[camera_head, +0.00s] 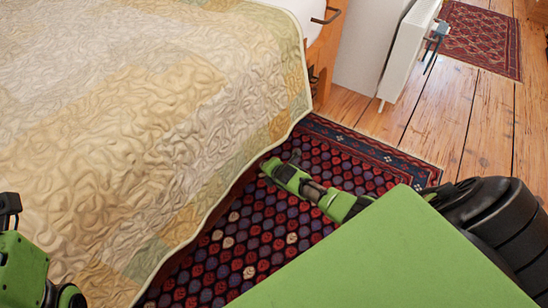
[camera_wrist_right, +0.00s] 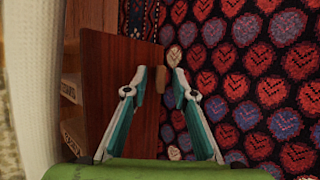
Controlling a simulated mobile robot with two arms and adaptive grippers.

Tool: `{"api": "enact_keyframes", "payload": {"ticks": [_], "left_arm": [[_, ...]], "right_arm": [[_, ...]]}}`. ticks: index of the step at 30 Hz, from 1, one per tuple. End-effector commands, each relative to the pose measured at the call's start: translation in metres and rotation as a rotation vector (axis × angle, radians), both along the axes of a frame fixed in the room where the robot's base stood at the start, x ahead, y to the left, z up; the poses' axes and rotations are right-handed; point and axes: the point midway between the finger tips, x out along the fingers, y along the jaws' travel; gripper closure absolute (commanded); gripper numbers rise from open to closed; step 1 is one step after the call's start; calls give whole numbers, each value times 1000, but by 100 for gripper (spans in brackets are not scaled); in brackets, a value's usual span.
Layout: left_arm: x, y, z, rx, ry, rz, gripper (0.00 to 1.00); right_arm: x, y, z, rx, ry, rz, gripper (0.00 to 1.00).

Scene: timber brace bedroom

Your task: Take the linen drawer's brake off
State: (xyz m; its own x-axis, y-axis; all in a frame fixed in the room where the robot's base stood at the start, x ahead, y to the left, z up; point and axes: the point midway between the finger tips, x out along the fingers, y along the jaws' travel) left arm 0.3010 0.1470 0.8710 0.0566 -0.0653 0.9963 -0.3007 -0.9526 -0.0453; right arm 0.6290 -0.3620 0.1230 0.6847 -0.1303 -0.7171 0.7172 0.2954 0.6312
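In the right wrist view a reddish-brown wooden panel (camera_wrist_right: 118,85), which looks like part of the linen drawer, lies left of the patterned rug. A small lighter brown wooden tab (camera_wrist_right: 160,79) sticks out at its right edge; it may be the brake. My right gripper (camera_wrist_right: 159,75) is open, with one fingertip on either side of the tab and visible gaps to both. In the head view my right arm (camera_head: 340,204) reaches low beside the bed. The drawer is hidden there by the quilt. My left arm (camera_head: 22,268) is at the lower left; its fingers are not clearly shown.
The quilted bed (camera_head: 150,110) fills the left, its cover hanging close to my right arm. A dark patterned rug (camera_head: 255,238) lies beside it. A white radiator (camera_head: 408,50) stands at the back. Wooden floor (camera_head: 440,125) is clear toward the right.

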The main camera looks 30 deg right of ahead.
Motion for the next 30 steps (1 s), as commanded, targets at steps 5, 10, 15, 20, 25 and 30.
{"api": "enact_keyframes", "payload": {"ticks": [5,10,15,20,25,30], "left_arm": [[0,0,0,0,0,0,60],[0,0,0,0,0,0,60],[0,0,0,0,0,0,60],[0,0,0,0,0,0,60],[0,0,0,0,0,0,60],[0,0,0,0,0,0,60]], "right_arm": [[-11,2,11,-2,-1,2,75],[-23,4,23,-2,-1,2,75],[-36,7,37,-2,-1,2,75],[-49,10,51,-3,0,3,75],[-61,12,64,-2,-1,2,75],[-68,13,71,-1,0,1,75]]}}
